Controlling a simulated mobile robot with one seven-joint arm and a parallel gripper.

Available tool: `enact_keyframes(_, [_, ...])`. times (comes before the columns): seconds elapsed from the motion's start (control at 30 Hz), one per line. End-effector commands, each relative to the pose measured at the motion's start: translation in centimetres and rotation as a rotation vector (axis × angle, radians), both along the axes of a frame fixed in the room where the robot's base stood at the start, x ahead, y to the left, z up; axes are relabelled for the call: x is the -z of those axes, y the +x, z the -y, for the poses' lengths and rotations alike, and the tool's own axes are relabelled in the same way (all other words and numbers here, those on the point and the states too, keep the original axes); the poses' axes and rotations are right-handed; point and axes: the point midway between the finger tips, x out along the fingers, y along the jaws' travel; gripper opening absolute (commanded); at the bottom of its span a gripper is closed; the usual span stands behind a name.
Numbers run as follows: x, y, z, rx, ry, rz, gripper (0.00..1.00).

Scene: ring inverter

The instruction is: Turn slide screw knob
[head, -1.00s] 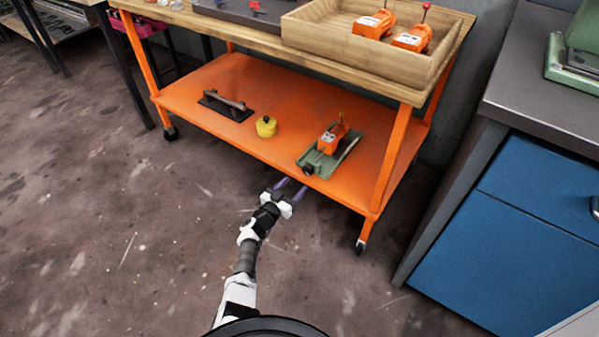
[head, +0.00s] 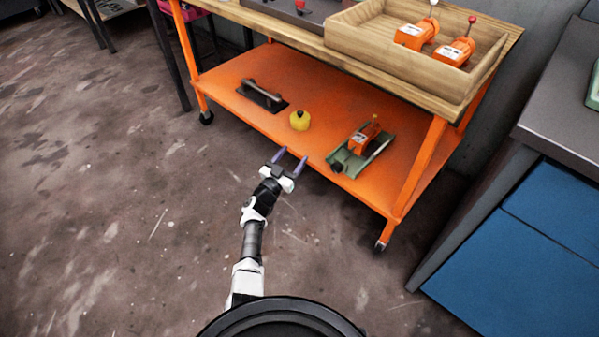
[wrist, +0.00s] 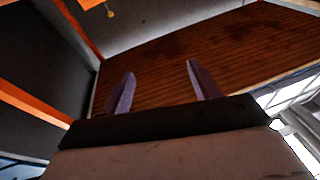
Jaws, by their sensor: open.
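The green slide device (head: 362,153) with an orange block (head: 364,137) on it rests on the orange lower shelf, at its right part. A dark round knob (head: 337,167) sits at its near left end. My gripper (head: 292,155) is open and empty, in front of the shelf's front edge and to the left of the knob, apart from it. In the wrist view the two purple fingers of my gripper (wrist: 160,82) are spread with nothing between them. The slide device and knob cannot be made out in the wrist view.
The orange shelf (head: 330,110) also holds a yellow round object (head: 299,120) and a dark plate with a handle (head: 263,95). Above is a wooden top with a wooden tray (head: 365,50). A blue cabinet (head: 540,225) stands right. The floor (head: 120,200) on the left is free.

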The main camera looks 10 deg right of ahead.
Motion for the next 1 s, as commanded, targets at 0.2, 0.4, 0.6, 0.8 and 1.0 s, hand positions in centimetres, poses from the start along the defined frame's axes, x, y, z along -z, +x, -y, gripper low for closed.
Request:
enact_keyframes(0.2, [-3.8, 1.5, -1.9, -0.063, -0.017, 0.07, 0.62])
enact_keyframes(0.4, [-7.2, 2.5, -3.8, -0.118, -0.033, 0.132, 0.62])
enact_keyframes(0.6, [-10.4, 3.2, -5.6, -0.171, -0.047, 0.189, 0.62])
enact_keyframes(0.8, [-12.5, 3.6, -6.9, -0.207, -0.055, 0.225, 0.62])
enact_keyframes(1.0, [-13.2, 3.7, -7.4, -0.219, -0.058, 0.238, 0.62])
